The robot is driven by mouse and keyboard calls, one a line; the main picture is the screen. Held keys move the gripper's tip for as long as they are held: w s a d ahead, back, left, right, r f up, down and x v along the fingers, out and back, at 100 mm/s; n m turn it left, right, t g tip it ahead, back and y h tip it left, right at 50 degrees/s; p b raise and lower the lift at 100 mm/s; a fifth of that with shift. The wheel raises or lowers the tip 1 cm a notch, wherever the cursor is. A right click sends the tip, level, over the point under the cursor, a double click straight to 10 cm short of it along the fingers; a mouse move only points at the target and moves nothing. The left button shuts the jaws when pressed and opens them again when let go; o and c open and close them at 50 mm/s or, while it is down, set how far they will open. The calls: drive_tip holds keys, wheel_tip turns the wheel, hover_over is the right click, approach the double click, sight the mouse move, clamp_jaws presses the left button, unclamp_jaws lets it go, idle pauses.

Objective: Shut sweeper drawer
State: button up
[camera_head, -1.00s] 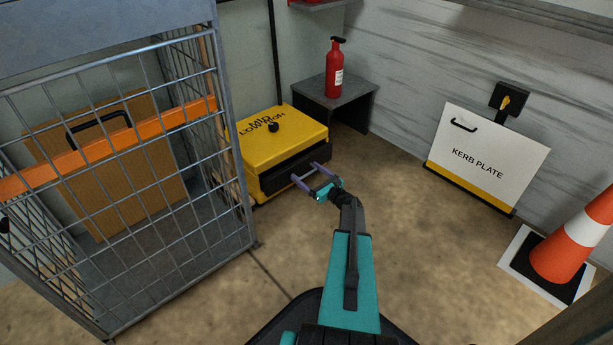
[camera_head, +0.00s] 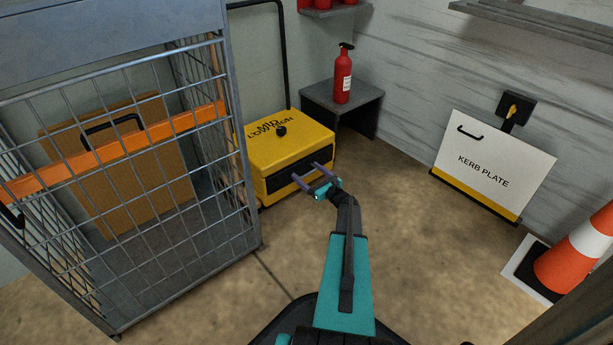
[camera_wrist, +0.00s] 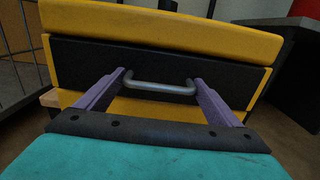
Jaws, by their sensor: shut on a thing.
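The yellow sweeper (camera_head: 300,143) stands on the floor by the back wall. Its black drawer (camera_head: 281,180) sits in the front and looks about level with the yellow body. In the wrist view the drawer front (camera_wrist: 90,62) lies under the yellow lid, with a grey bar handle (camera_wrist: 160,90) at its middle. My gripper (camera_head: 307,172) is at the drawer front. Its purple fingers (camera_wrist: 157,78) are shut on the handle, one at each end of the bar. Any small remaining gap behind the drawer front is hidden.
A wire cage trolley (camera_head: 130,230) with an orange bar stands close on the left. A grey stand (camera_head: 360,98) with a red extinguisher (camera_head: 343,80) is behind right. The kerb plate (camera_head: 490,165) and a cone (camera_head: 580,250) are at right. Floor between is clear.

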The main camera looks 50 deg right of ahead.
drive_tip(key=o, duration=1.4)
drive_tip(key=shift+w, duration=0.25)
drive_tip(key=shift+c, duration=0.2)
drive_tip(key=shift+a, duration=0.15)
drive_tip(key=s+a+p, duration=0.1)
drive_tip(key=s+p, duration=0.4)
drive_tip(key=s, duration=0.9)
drive_tip(key=shift+a, duration=0.25)
drive_tip(key=shift+s, duration=0.1)
